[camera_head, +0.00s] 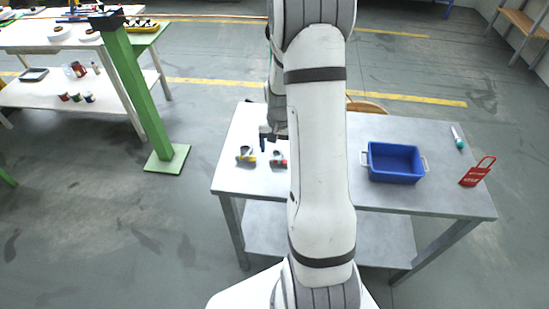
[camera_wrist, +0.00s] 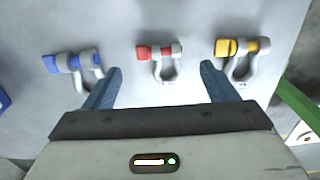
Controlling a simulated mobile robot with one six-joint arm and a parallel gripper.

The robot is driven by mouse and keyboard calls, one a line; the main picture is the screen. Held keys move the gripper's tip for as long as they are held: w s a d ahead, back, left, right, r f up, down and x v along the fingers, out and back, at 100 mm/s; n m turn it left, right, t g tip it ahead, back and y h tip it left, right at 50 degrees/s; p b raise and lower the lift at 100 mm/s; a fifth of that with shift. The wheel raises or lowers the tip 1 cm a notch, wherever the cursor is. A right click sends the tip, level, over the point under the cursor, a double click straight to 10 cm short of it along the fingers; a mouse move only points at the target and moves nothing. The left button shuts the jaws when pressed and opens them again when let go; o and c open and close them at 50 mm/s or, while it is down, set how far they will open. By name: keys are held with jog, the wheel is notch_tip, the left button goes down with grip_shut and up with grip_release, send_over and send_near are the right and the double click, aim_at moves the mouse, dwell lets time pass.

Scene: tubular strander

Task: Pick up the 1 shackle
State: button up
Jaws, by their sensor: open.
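Three grey shackles with coloured pins lie apart in a row on the grey table. The wrist view shows a blue-pinned shackle (camera_wrist: 80,64) at left, a red-pinned shackle (camera_wrist: 158,58) in the middle and a yellow-pinned shackle (camera_wrist: 240,52) at right. In the head view the yellow one (camera_head: 246,155) and the red one (camera_head: 279,160) show; my arm hides the blue one. My gripper (camera_wrist: 159,74) is open and empty. Its fingertips lie either side of the red shackle in the wrist view. It also shows in the head view (camera_head: 272,138), above the table.
A blue bin (camera_head: 395,178) stands on the right of the table (camera_head: 440,204), near a red stand (camera_head: 477,171) and a small white-and-green item (camera_head: 457,137). A green post (camera_head: 146,90) and a white bench (camera_head: 40,93) stand to the left, across open floor.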

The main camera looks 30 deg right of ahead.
aim_at(278, 158)
jog(key=shift+a+f+p, duration=0.1)
jog(key=shift+f+p, duration=0.45)
jog(key=shift+f, duration=1.7)
jog(key=shift+c, duration=0.2)
jog(key=c, duration=1.1)
